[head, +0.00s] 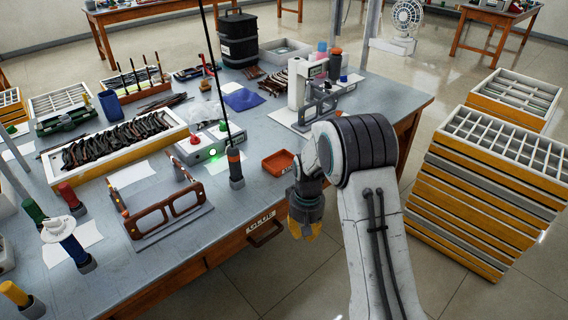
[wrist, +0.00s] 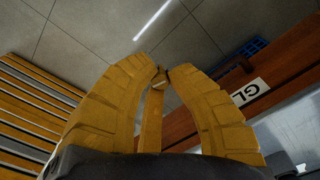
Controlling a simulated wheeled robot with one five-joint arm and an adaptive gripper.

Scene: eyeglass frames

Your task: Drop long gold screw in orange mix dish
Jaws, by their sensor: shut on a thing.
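The orange mix dish (head: 278,162) is a small square orange tray near the table's right front edge, left of my arm. My gripper (head: 304,226) hangs beyond the table's front edge, right of and nearer than the dish, with its yellow fingers pointing down. In the wrist view my gripper (wrist: 160,76) has its fingertips brought together on a small gold-brown piece, the long gold screw (wrist: 159,79). Most of the screw is hidden by the fingers. The screw is too small to make out in the head view.
The blue-grey table (head: 235,202) holds an orange-brown frame stand (head: 165,213), a dark upright tool (head: 235,168) left of the dish and a grey-white device (head: 303,85) behind. Stacked drawer trays (head: 490,190) stand to the right. Open floor lies below my gripper.

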